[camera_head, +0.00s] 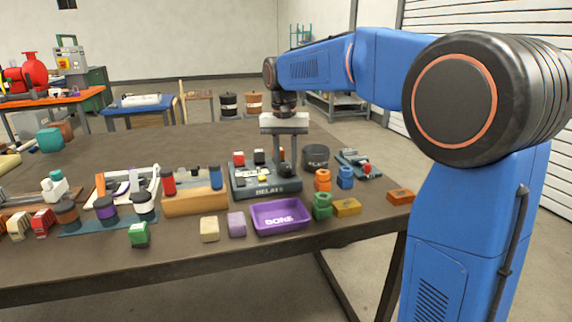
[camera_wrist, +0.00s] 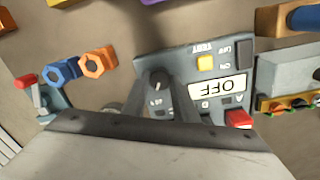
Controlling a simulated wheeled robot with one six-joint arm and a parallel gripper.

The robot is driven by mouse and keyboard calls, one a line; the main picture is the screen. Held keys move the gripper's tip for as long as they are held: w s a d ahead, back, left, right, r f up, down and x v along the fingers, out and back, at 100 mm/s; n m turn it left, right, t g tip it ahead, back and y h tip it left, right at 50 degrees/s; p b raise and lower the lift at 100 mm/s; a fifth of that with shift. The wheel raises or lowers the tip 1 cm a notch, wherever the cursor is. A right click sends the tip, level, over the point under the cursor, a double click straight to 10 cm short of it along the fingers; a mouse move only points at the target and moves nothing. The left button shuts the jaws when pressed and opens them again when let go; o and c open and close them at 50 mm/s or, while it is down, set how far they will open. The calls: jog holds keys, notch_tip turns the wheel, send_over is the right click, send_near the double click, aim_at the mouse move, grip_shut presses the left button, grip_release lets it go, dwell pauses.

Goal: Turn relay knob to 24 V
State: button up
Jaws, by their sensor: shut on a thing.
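The relay box (camera_head: 265,189), a dark grey unit marked RELAY, stands on the table. It also shows upside down in the wrist view (camera_wrist: 181,51). Its black round knob (camera_wrist: 158,80) has a light pointer line; the small scale marks beside it are too blurred to read. The display (camera_wrist: 218,88) reads OFF. My gripper (camera_head: 284,160) reaches down over the box's right part. In the wrist view its fingers (camera_wrist: 157,98) are on either side of the knob, shut on it, and partly hide the scale. A yellow button (camera_wrist: 205,62) and a red button (camera_wrist: 238,119) are on the panel.
A purple DONE tray (camera_head: 281,225) lies in front of the box. Orange, blue and green hex pieces (camera_head: 322,181) stand to the right, with a dark round container (camera_head: 315,157) behind. A wooden block (camera_head: 195,201) holding red and blue parts is left.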

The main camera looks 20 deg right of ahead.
aim_at(284, 168)
jog(key=o, duration=1.1)
jog(key=shift+c, duration=0.2)
notch_tip(284, 168, up, 18)
jog(key=shift+a+f, duration=0.25)
jog(key=shift+w, duration=0.1)
